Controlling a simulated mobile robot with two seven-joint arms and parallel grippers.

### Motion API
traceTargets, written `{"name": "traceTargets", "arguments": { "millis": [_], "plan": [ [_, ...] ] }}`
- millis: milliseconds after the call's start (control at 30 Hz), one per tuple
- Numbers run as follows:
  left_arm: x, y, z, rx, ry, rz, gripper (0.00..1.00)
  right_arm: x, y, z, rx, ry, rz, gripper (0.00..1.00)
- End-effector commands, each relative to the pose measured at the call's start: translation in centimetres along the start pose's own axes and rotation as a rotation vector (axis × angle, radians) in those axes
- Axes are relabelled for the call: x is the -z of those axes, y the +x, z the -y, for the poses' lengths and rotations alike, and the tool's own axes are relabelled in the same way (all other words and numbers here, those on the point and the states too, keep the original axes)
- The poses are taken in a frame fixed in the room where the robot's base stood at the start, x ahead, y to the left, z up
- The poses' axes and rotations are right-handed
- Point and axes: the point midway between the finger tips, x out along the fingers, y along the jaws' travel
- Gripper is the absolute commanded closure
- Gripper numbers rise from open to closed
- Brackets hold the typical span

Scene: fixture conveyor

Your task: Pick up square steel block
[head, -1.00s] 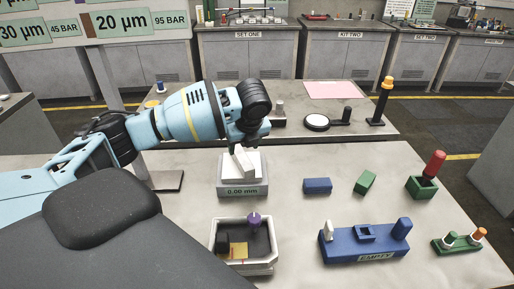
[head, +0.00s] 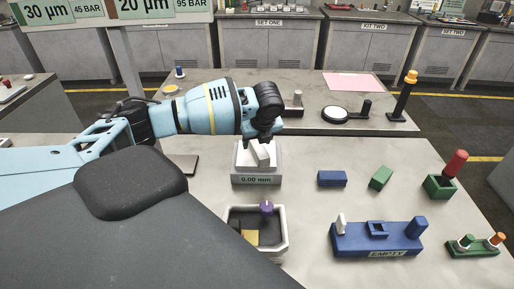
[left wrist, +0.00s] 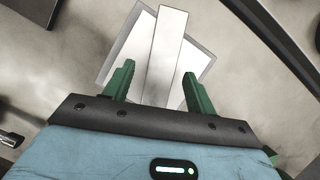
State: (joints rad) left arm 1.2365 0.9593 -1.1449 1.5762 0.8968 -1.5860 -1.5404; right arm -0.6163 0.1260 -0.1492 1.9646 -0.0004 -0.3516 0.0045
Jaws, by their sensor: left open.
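A pale steel block (head: 262,157) lies on the light top plate of a grey gauge (head: 257,180) whose display reads 0.00 mm. In the left wrist view the block (left wrist: 166,45) shows as a long bright bar over the squarish plate (left wrist: 198,62). My left gripper (head: 265,138) is directly above the gauge in the head view, pointing down. In the left wrist view its green fingers (left wrist: 159,72) are apart, one on each side of the block, with gaps to it. The wrist partly hides the block's top in the head view. My right gripper is not in view.
A white-rimmed bin (head: 283,240) with a purple-topped piece stands in front of the gauge. A blue fixture marked EMPTY (head: 350,240), a small blue block (head: 332,179) and a green block (head: 381,177) lie to the right. Bare table lies between them.

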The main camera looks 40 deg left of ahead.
Motion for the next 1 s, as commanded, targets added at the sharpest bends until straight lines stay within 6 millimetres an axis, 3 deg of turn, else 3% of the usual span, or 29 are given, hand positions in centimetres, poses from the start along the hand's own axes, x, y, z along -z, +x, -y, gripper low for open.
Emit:
{"name": "traceTargets", "arguments": {
  "millis": [133,400,833,1000],
  "plan": [
    [0.07,1.56,-0.01,-0.001,0.001,0.0,0.44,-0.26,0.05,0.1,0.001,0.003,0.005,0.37],
    [0.03,1.73,0.01,0.001,0.001,0.001,0.44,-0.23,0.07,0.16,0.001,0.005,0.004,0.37],
    [0.04,1.71,0.01,0.001,0.001,0.001,0.99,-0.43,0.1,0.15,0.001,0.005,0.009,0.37],
    [-0.02,1.63,0.05,0.003,0.0,0.002,1.0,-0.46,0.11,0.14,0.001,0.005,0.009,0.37]
  ]
}}
